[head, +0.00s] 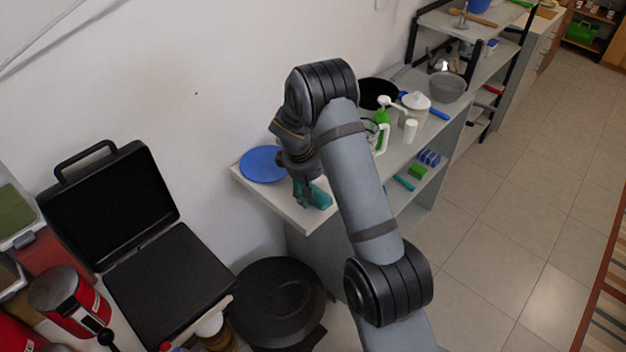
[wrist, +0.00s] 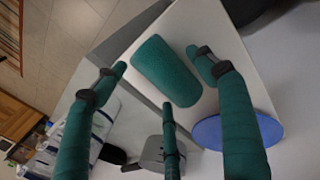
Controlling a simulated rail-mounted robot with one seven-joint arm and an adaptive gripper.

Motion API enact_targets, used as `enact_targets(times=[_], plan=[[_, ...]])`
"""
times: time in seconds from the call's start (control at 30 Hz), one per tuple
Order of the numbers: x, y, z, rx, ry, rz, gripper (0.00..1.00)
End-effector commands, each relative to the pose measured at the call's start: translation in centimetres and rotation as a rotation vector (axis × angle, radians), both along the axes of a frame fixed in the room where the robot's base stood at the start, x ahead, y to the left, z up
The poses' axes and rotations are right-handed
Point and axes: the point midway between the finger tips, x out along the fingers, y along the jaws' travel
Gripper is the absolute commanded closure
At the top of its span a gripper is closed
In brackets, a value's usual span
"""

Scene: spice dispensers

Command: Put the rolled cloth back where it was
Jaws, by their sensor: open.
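The rolled cloth (wrist: 166,70) is a teal cylinder lying on its side near the end corner of the white counter (wrist: 215,30) in the wrist view. In the head view the cloth (head: 321,197) shows as a small teal shape by the front edge of that counter. My gripper (wrist: 158,72) has teal-wrapped fingers and is open. Its fingertips are spread around the cloth, with visible gaps beside it. In the head view my gripper (head: 303,186) is right over the counter's near end, and my arm covers part of the counter.
A blue plate (head: 264,164) lies beside the cloth toward the wall. A green spray bottle (head: 381,121), a white lidded jar (head: 416,103) and a grey bowl (head: 446,87) stand farther along. A lower shelf holds sponges (head: 418,171). An open black case (head: 170,278) is at left.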

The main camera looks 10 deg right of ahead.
Motion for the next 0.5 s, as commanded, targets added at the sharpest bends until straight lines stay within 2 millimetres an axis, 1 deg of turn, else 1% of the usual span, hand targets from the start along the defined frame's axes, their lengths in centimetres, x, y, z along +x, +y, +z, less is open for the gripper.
enact_targets(times=[0.17, 0.4, 0.5], plan=[[-0.3, 0.8, 3.1, 0.002, -0.007, 0.001, 0.29], [-1.2, 2.2, 8.0, 0.002, -0.006, 0.001, 0.29], [-1.5, 2.6, 9.6, 0.001, -0.005, 0.001, 0.29]])
